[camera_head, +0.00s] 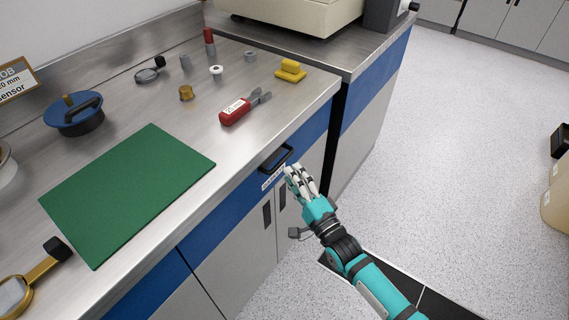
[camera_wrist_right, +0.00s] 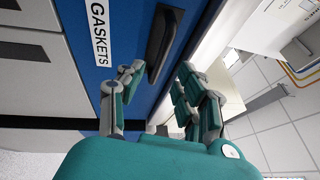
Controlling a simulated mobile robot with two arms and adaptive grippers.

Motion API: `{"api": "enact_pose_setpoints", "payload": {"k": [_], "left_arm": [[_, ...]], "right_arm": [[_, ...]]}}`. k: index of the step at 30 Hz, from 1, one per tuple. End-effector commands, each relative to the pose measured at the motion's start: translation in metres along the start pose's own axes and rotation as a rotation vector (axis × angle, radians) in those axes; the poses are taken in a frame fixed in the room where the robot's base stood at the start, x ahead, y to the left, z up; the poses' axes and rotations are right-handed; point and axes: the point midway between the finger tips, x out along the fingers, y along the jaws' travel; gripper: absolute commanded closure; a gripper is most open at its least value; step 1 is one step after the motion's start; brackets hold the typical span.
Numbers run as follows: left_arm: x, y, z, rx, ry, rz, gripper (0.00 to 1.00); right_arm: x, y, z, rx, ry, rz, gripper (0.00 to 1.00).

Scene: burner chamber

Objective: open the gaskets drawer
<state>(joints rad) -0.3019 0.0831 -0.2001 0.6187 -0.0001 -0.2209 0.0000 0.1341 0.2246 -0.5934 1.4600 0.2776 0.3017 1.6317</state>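The gaskets drawer has a blue front (camera_head: 233,207) under the steel worktop and looks shut. Its dark bar handle (camera_head: 276,157) sits near the drawer's upper part, with a white label below it. In the right wrist view the label (camera_wrist_right: 98,30) reads GASKETS, beside the dark handle (camera_wrist_right: 163,45). My right gripper (camera_head: 297,172) is just in front of the handle, to its lower right in the head view. In the wrist view its fingers (camera_wrist_right: 160,74) are spread, with the handle's near end lying between the fingertips; contact cannot be told. My left gripper is out of view.
The worktop holds a green mat (camera_head: 130,190), a red-handled tool (camera_head: 237,110), a yellow block (camera_head: 290,71), a blue lidded piece (camera_head: 75,113) and small parts. Grey cupboard doors (camera_head: 236,252) are below the drawer. The speckled floor (camera_head: 455,180) to the right is largely clear.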

Motion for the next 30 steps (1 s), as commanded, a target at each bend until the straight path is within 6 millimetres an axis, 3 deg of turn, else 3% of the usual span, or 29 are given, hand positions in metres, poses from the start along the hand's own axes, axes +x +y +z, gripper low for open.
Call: {"api": "enact_pose_setpoints", "payload": {"k": [3,9,20,28,30], "left_arm": [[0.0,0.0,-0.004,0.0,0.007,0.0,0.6],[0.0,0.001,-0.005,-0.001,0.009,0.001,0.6],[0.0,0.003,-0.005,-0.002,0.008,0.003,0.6],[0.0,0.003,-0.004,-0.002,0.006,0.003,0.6],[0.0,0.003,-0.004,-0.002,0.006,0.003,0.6]], "right_arm": [[0.023,-0.001,0.0,0.001,0.0,-0.001,0.65],[0.043,0.0,0.0,0.0,0.0,0.0,0.65],[0.047,0.0,0.0,0.0,0.0,0.001,0.65],[0.047,0.001,0.0,0.0,0.0,0.001,1.0],[0.047,0.001,0.0,0.0,0.0,0.001,1.0]]}}
